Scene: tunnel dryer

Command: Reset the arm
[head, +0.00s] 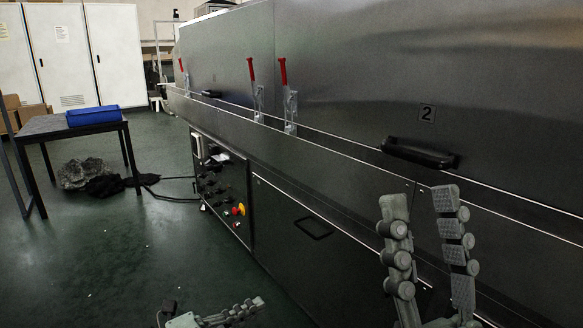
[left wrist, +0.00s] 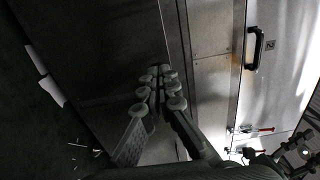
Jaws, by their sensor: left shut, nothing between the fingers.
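My left gripper (head: 248,307) is low at the bottom edge of the head view, in front of the dryer's lower panels. Its fingers are shut with nothing between them. It also shows in the left wrist view (left wrist: 160,90), with the dryer's dark panels behind it. My right gripper (head: 420,205) stands upright at the lower right of the head view, in front of the dryer. Its two fingers are apart, with an empty gap between them. The tunnel dryer (head: 330,80) is a long grey metal machine filling the right side.
The dryer has red-handled clamps (head: 252,80), a black handle (head: 420,153) near the label "2", and a control panel (head: 222,190) with an emergency button. A table (head: 45,125) with a blue object (head: 93,115) stands left. Dark material (head: 103,185) lies on the floor. The floor (head: 110,260) in front is mostly clear.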

